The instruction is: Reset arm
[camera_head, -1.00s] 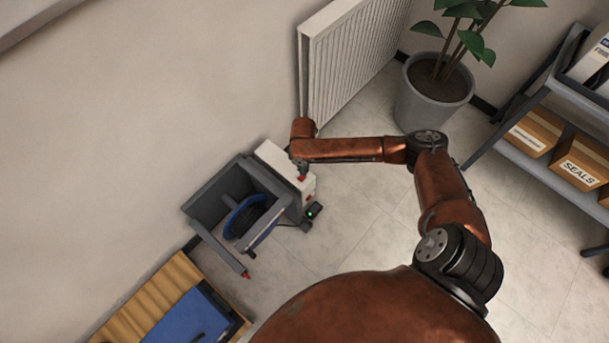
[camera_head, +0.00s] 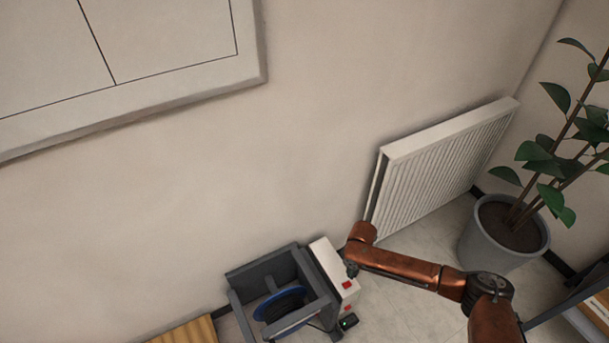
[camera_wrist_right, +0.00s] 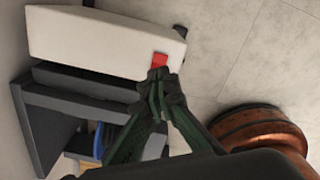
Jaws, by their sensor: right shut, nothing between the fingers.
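My right gripper (camera_head: 352,270) hangs from the copper arm just above the white box (camera_head: 325,262) of a grey machine (camera_head: 262,271). In the right wrist view, the gripper (camera_wrist_right: 160,74) has its fingertips together, with nothing between them. A red button (camera_head: 346,285) is on the box. In the right wrist view, the red button (camera_wrist_right: 160,59) is right beyond the fingertips and partly behind them. I cannot tell whether they touch it. My left gripper is not in view.
A blue reel (camera_head: 283,304) sits inside the machine's frame. A white radiator (camera_head: 440,165) is on the wall behind the arm. A potted plant (camera_head: 500,235) stands at the right. Bare floor (camera_head: 410,310) lies between machine and plant.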

